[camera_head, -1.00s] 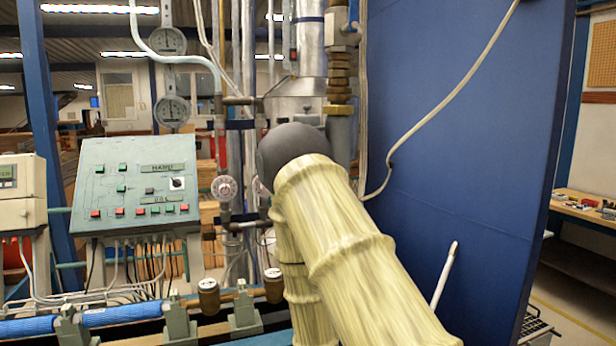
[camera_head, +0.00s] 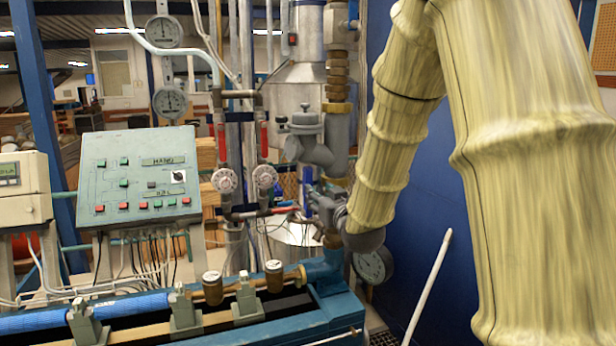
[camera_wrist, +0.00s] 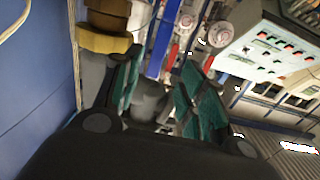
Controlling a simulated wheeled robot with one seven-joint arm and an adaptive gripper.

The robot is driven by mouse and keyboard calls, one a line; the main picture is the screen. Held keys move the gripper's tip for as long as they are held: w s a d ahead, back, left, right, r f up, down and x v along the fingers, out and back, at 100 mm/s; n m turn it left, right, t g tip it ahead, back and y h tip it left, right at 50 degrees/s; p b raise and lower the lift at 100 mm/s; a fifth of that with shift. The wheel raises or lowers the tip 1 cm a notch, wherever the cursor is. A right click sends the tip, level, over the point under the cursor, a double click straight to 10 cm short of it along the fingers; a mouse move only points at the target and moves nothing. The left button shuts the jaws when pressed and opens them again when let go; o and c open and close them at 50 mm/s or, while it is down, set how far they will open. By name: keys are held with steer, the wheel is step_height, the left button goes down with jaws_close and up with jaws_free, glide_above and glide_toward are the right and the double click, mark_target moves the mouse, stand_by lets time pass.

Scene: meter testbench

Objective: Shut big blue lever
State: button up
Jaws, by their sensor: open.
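A narrow upright blue piece (camera_head: 307,188), possibly the big blue lever, stands beside my gripper (camera_head: 312,204) in the head view. My gripper and arm partly cover that area, so its full shape is hidden. In the wrist view a long blue bar (camera_wrist: 161,42) runs beyond the fingertips; I cannot tell whether it is the same piece. My gripper (camera_wrist: 157,88) is open there, its two green-padded fingers apart. A grey, blurred part lies behind the gap, and nothing is clearly held.
A control panel (camera_head: 138,178) stands at left. A teal bench (camera_head: 335,312) lies below.

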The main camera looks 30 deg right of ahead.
mark_target(310, 182)
steer(key=shift+d+r+p+x, duration=0.15)
steer(key=shift+p+x, duration=0.6)
steer(key=shift+x, duration=1.1)
steer(key=shift+r+p+x, duration=0.2)
steer(key=shift+p+x, duration=0.5)
steer(key=shift+x, duration=1.1)
steer(key=shift+d+r+p+x, duration=0.15)
steer(key=shift+p+x, duration=0.6)
steer(key=shift+x, duration=1.1)
steer(key=shift+a, duration=0.15)
jaws_close()
